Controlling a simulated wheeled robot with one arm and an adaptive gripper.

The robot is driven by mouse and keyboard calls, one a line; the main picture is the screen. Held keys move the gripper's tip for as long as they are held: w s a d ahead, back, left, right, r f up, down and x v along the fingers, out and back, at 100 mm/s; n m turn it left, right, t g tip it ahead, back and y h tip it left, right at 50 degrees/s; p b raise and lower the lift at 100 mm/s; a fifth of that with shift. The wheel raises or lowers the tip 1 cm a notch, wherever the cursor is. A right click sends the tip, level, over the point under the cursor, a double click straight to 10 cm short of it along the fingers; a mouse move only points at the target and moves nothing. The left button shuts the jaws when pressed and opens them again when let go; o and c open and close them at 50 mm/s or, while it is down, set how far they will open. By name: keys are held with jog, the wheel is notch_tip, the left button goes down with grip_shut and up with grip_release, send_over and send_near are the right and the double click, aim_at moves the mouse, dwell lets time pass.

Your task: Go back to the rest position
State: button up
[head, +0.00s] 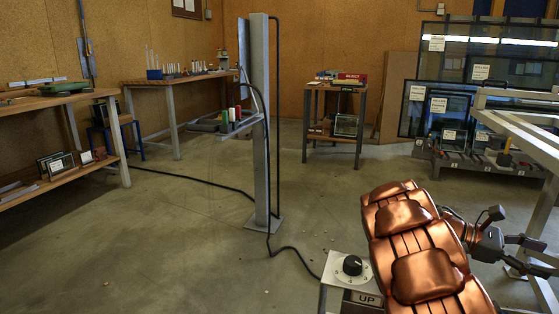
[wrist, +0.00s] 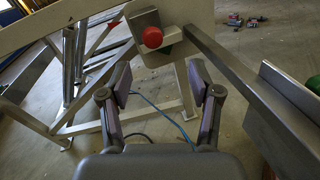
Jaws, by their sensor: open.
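My gripper (head: 514,228) is at the lower right of the head view, at the end of my copper-coloured arm, beside a pale metal frame (head: 520,128). In the wrist view my gripper (wrist: 160,82) has its two fingers spread apart with nothing between them. The fingers look apart from the button; the exact distance is unclear.
A control box with a black knob (head: 352,265) and an "UP" label stands left of my arm. A grey post (head: 260,120) with a cable rises mid-floor. Workbenches (head: 178,78) line the left. Glass panels (head: 437,105) stand at back right. Open floor (head: 170,235) lies left of centre.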

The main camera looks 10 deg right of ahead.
jog(key=s+a+r+m+t+y+p, duration=0.2)
jog(key=s+a+r+t+y+p, duration=0.1)
jog(key=a+r+p, duration=0.6)
jog(key=s+a+r+m+t+y+p, duration=0.2)
jog(key=s+a+r+y+p, duration=0.3)
jog(key=a+p, duration=1.1)
jog(key=s+a+r+m+t+y+p, duration=0.3)
jog(key=s+a+r+t+y+p, duration=0.2)
jog(key=a+r+p, duration=0.8)
jog(key=s+a+r, duration=0.1)
jog(key=a, duration=0.5)
jog(key=shift+s+p, duration=0.35)
jog(key=shift+s, duration=0.05)
